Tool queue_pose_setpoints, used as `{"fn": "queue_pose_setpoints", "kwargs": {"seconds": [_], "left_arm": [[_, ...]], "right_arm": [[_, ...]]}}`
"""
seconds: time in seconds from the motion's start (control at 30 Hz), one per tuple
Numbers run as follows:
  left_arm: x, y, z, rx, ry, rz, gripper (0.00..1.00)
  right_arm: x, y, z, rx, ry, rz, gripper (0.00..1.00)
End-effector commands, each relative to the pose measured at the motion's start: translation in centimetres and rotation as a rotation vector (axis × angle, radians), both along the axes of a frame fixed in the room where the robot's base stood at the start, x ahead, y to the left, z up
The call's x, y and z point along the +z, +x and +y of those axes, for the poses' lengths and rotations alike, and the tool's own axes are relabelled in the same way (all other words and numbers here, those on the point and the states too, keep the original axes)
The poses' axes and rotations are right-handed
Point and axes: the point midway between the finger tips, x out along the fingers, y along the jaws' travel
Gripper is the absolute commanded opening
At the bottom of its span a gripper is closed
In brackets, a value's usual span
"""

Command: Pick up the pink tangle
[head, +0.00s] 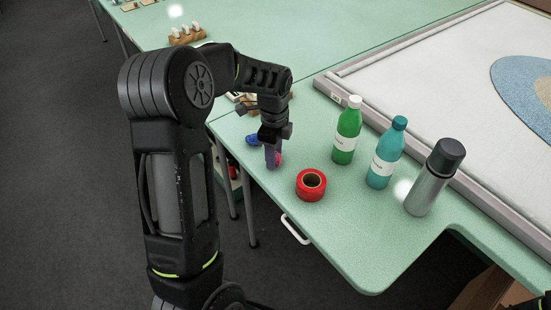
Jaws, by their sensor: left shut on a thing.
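My left gripper (273,146) points down over the green table near its left edge. It is shut on the pink tangle (278,158), of which only a small pink and purple part shows between and below the fingers. I cannot tell whether the tangle touches the table.
A red tape roll (311,185) lies just right of the gripper. A green bottle (346,130), a teal bottle (386,153) and a grey flask (435,177) stand further right. A blue item (253,140) lies beside the gripper. A framed white panel (440,85) lies behind the bottles.

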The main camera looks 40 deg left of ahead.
Motion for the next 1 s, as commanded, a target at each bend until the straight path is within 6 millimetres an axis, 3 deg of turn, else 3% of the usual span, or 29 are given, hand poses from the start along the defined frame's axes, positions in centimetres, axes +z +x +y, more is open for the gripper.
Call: {"fn": "queue_pose_setpoints", "kwargs": {"seconds": [0.37, 0.8, 1.0], "left_arm": [[0.8, 0.1, 0.0, 0.000, 0.001, -0.002, 0.02], [8.5, 0.1, 0.0, 0.000, 0.000, -0.004, 0.02], [10.0, 0.0, 0.0, 0.000, 0.000, -0.001, 0.02]], "right_arm": [[-0.1, 0.0, 0.0, 0.000, 0.000, 0.000, 0.67], [-0.5, 0.0, 0.0, 0.000, 0.000, 0.000, 0.67], [-0.5, 0.0, 0.0, 0.000, 0.000, 0.000, 0.67]]}}
